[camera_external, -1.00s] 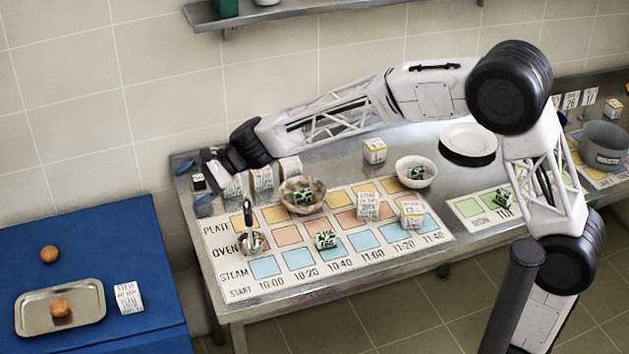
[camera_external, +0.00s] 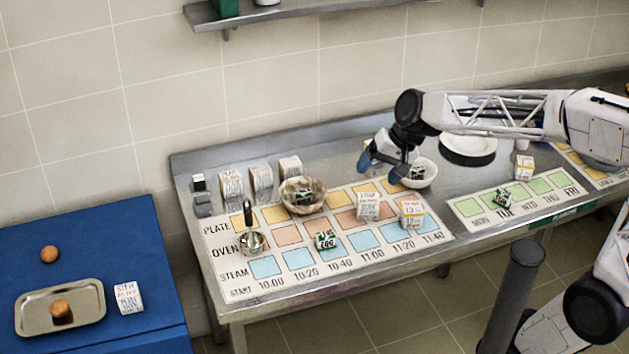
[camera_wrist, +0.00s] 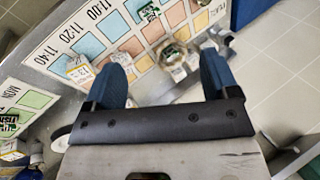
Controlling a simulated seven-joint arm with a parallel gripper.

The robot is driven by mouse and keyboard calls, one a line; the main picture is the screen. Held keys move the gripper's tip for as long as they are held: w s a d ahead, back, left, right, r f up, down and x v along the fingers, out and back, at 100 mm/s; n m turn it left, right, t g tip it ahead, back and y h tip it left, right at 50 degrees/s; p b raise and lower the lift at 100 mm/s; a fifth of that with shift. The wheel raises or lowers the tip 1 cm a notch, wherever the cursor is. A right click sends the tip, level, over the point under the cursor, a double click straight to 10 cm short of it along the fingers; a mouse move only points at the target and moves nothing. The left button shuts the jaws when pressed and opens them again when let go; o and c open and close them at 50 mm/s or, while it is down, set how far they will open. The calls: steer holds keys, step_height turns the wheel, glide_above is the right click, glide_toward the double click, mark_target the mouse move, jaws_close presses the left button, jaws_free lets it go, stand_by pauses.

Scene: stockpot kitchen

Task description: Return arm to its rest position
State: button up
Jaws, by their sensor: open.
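My gripper (camera_external: 382,168) is over the metal counter in the external view, beside the small white bowl (camera_external: 427,172). It partly hides the bowl and the back right of the printed board. In the wrist view its two blue fingers (camera_wrist: 166,72) stand wide apart with nothing between them. The board (camera_external: 350,281) has rows marked PLATE, OVEN and STEAM, with time labels along its front. The arm reaches in from the right.
A woven bowl (camera_external: 315,207), a ladle (camera_external: 251,241) and several printed cubes stand on or by the board. A blue table (camera_external: 100,232) with a metal tray (camera_external: 97,294) is at left.

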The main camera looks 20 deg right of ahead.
steer(key=s+d+f+n+h, duration=0.1)
steer(key=s+d+f+h, duration=0.1)
steer(key=s+d, duration=0.5)
steer(key=s+d+f+n+h, duration=0.1)
steer(key=s+d+h, duration=0.2)
steer(key=s+d, duration=0.4)
steer(key=d, duration=0.4)
steer(key=shift+s+f+n+t, duration=0.2)
steer(key=shift+f+n+t, duration=0.1)
steer(key=shift+f, duration=0.1)
